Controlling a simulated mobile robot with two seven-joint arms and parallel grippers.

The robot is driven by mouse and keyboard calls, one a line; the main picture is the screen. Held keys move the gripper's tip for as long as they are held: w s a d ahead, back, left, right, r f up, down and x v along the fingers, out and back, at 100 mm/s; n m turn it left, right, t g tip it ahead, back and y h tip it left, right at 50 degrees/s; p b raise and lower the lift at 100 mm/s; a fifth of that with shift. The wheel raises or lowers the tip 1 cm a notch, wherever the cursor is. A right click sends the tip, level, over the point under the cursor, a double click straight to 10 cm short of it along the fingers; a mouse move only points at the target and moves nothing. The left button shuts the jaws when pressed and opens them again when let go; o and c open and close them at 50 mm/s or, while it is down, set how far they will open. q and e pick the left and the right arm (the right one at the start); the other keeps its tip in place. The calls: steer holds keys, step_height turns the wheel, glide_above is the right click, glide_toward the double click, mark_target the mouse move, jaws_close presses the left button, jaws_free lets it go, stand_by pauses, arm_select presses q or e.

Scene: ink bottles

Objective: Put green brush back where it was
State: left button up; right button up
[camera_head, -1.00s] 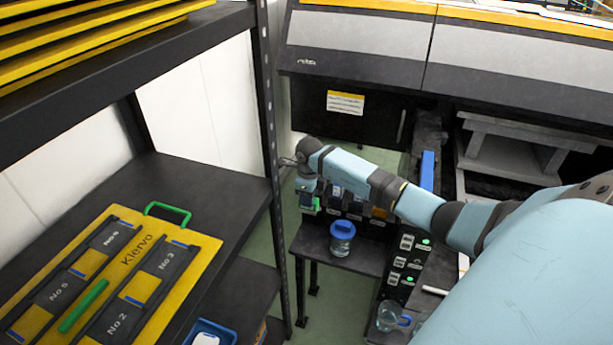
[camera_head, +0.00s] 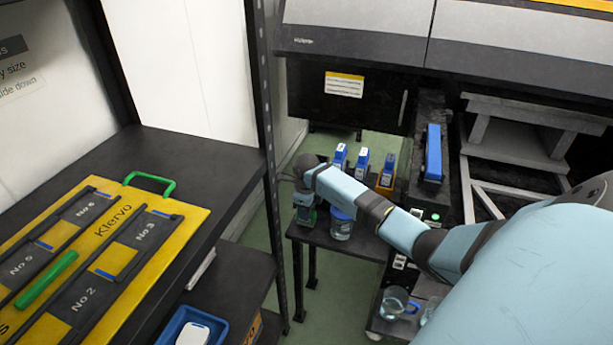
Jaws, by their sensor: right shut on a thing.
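My left gripper is out of view.
A yellow Klervo board (camera_head: 120,225) with green handles lies on the left shelf, beside the dark rack post (camera_head: 266,130). A glass jug (camera_head: 393,302) stands low at right.

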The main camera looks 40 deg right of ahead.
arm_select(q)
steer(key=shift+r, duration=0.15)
arm_select(e)
steer(key=shift+r, duration=0.1)
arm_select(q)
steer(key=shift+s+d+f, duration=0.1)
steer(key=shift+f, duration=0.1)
arm_select(e)
steer(key=o, duration=1)
steer(key=shift+o, duration=0.2)
arm_select(q)
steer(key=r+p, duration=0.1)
steer(key=p, duration=0.2)
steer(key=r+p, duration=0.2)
steer(key=p, duration=0.1)
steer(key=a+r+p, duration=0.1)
steer(key=p, duration=0.1)
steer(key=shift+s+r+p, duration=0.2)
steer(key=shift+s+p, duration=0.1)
steer(key=shift+p, duration=0.1)
arm_select(e)
step_height(320, 180, up, 12)
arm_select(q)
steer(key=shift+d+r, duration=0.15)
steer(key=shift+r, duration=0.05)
arm_select(e)
steer(key=shift+s, duration=0.1)
